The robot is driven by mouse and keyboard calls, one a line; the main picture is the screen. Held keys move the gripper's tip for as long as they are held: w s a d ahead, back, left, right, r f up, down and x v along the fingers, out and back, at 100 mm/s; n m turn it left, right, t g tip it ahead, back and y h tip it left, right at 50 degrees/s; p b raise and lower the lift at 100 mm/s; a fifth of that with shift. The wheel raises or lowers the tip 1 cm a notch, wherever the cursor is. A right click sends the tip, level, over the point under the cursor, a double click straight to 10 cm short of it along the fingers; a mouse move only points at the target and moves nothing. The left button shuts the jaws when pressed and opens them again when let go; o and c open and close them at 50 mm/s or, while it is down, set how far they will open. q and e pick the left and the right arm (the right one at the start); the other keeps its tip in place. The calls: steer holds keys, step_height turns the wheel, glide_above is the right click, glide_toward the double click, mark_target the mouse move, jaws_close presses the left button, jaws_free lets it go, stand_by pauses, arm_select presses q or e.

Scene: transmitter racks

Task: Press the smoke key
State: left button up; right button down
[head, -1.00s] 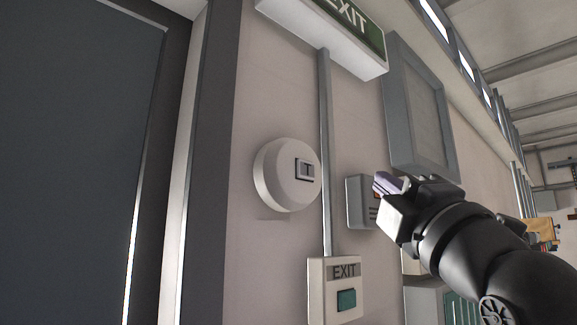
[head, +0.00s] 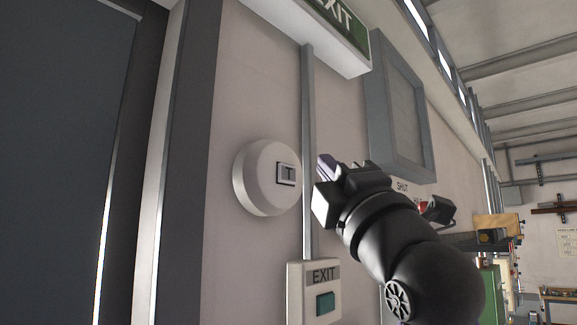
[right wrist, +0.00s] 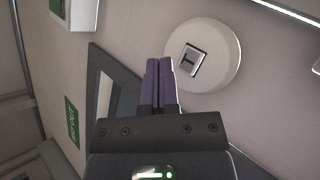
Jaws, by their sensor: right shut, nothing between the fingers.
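The smoke unit is a round white housing (head: 262,190) on the wall, right of the dark door. Its small framed key (head: 286,173) sits on the front face. My right gripper (head: 325,164) is shut and empty, just right of the key in the head view, with a gap between them in the picture. In the right wrist view the shut purple-grey fingertips (right wrist: 159,62) are left of the key (right wrist: 191,60) and overlap the edge of the housing (right wrist: 222,50). I cannot tell the depth between tips and wall. My left gripper is not in view.
A vertical conduit (head: 308,120) runs between the lit exit sign (head: 335,30) and an exit button plate (head: 316,290) with a green button. A grey wall cabinet (head: 398,100) is on the right. A dark door (head: 60,160) fills the left.

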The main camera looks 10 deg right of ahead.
mark_target(287, 174)
steer(key=shift+w+a+p, duration=0.55)
steer(key=shift+w+a, duration=0.5)
steer(key=shift+w, duration=0.25)
steer(key=shift+w, duration=0.1)
stand_by(1.0)
steer(key=shift+w+a, duration=0.25)
steer(key=shift+w+a+p, duration=0.2)
steer(key=shift+w+p, duration=0.05)
steer(key=shift+p, duration=0.25)
stand_by(0.4)
stand_by(0.4)
steer(key=shift+s+d+b, duration=0.3)
steer(key=shift+s+d, duration=0.2)
steer(key=shift+s, duration=0.1)
steer(key=shift+s, duration=0.1)
